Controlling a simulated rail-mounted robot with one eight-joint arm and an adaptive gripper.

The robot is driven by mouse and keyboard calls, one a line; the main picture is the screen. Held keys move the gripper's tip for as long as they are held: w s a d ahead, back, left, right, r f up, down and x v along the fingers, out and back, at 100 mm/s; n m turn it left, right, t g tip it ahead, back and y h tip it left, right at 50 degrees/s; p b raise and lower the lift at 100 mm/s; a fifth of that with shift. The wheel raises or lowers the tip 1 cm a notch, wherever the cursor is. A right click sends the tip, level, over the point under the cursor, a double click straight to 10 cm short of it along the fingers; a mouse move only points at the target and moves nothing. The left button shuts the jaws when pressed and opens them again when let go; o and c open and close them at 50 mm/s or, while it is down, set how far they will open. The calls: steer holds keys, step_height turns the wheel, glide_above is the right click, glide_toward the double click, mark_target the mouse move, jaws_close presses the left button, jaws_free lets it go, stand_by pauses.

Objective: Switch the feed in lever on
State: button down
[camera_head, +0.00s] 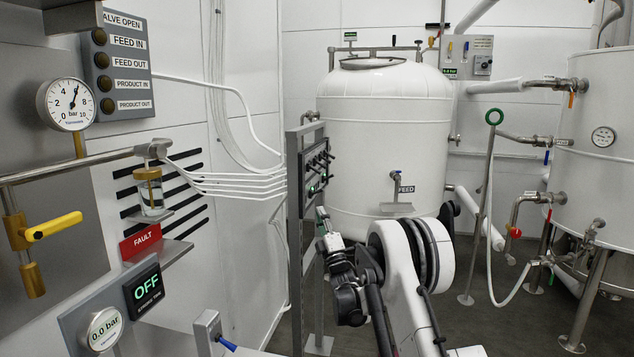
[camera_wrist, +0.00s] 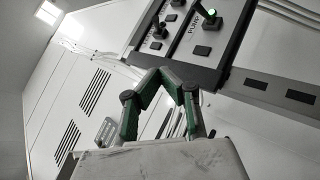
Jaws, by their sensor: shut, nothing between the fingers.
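A lever panel (camera_head: 317,168) with several small black levers stands on a grey post frame in the middle of the head view. I cannot tell which lever is the feed in one. In the wrist view the panel (camera_wrist: 205,72) is tilted at the top, with a lever by a lit green light (camera_wrist: 211,13) and another lever (camera_wrist: 158,32) to its left. My gripper (camera_wrist: 174,72) has green and black fingers, shut and empty, below the panel's lower edge in the picture. In the head view my gripper (camera_head: 322,216) is just below the panel; contact is unclear.
A feed in indicator (camera_head: 101,60) on the left wall box looks unlit. White pipes (camera_head: 235,183) run from the wall to the panel. A large white tank (camera_head: 385,130) stands behind it. A green-ringed pole (camera_head: 485,200) and steel tank (camera_head: 600,150) are right.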

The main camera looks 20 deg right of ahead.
steer(key=b, duration=0.1)
glide_toward(316, 170)
steer(key=w+a+r, duration=0.2)
steer(key=a, duration=0.2)
steer(key=shift+w+d+r, duration=0.45)
steer(key=shift+w+d, duration=0.25)
steer(key=shift+w, duration=0.1)
steer(key=shift+w+d+r, duration=0.5)
steer(key=shift+w+d, duration=0.15)
steer(key=shift+w, duration=0.15)
steer(key=shift+a+r+n, duration=0.1)
steer(key=shift+a+n, duration=0.15)
steer(key=shift+n, duration=0.05)
